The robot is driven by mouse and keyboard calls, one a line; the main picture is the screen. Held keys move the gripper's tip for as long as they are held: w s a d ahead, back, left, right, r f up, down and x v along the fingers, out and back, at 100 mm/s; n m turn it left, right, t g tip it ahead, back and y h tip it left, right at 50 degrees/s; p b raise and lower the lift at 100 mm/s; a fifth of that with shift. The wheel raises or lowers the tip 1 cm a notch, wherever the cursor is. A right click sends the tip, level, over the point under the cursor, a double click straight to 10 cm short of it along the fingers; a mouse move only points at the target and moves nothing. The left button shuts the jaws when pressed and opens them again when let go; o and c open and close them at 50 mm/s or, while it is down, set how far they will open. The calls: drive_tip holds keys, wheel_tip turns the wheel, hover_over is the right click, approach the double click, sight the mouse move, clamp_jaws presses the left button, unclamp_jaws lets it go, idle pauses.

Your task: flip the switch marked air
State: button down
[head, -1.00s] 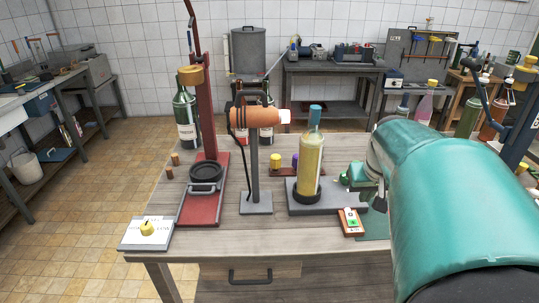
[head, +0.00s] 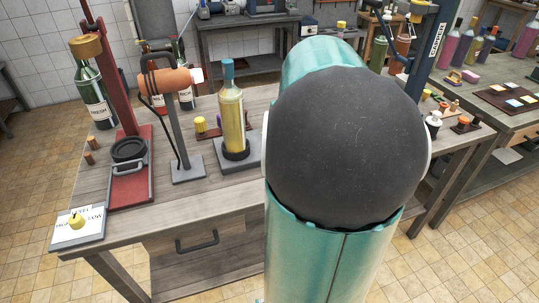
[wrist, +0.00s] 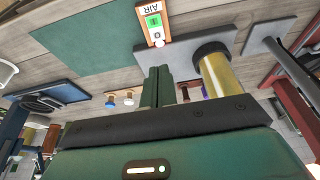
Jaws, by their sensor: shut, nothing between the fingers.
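The switch marked AIR (wrist: 152,22) shows at the top of the wrist view. It is an orange block with a white label, a green part and a pale round mark at its near end. I cannot tell the height of the fingertips above the bench. In the head view my arm hides both the switch and the gripper.
A yellow bottle (head: 231,108) stands on a grey base (head: 226,158) close to my fingers; it also shows in the wrist view (wrist: 218,72). A green mat (wrist: 95,40) lies beside the switch. A lamp-like orange device (head: 165,81) and red press (head: 131,190) stand further left.

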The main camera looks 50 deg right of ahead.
drive_tip(key=x, duration=1.4)
drive_tip(key=shift+s+a+f, duration=0.1)
drive_tip(key=shift+s+f, duration=0.05)
drive_tip(key=shift+f, duration=0.05)
idle(0.3)
